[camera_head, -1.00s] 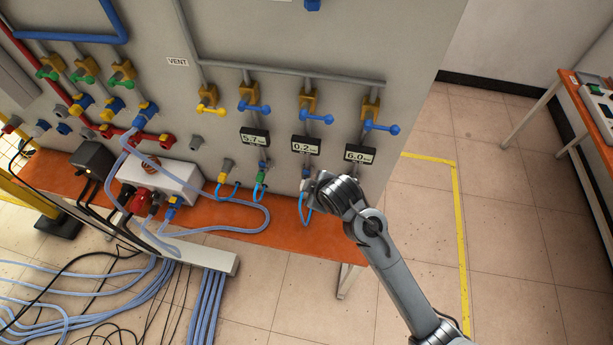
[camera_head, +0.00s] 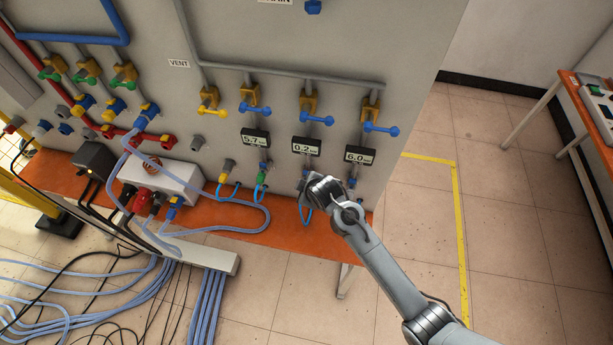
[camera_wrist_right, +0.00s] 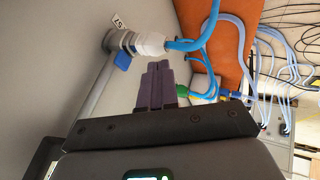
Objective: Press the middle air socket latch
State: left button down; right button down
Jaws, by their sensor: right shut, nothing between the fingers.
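The middle air socket sits below the 0.2 gauge (camera_head: 306,146) in the head view, largely hidden by my right wrist. Its blue hose (camera_head: 304,212) hangs in a loop beneath. In the right wrist view a metal socket (camera_wrist_right: 119,40) with a blue latch (camera_wrist_right: 122,62) holds a white plug (camera_wrist_right: 151,44) with a blue hose (camera_wrist_right: 192,44). My right gripper (camera_wrist_right: 158,68) is shut and empty; its purple-grey fingertips appear beside the plug and latch. I cannot tell whether they touch. My left gripper is out of view.
To the left, a green connector (camera_head: 262,178) and a yellow connector (camera_head: 227,168) carry blue hoses. Blue valve handles (camera_head: 318,119) stick out above the gauges. The orange shelf (camera_head: 280,235) lies below. A white box (camera_head: 175,180) with plugs stands farther left.

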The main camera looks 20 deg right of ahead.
jog(key=w, duration=0.1)
jog(key=w+d, duration=0.1)
jog(key=w+d+p, duration=0.1)
jog(key=shift+w+f, duration=0.35)
jog(key=shift+w, duration=0.1)
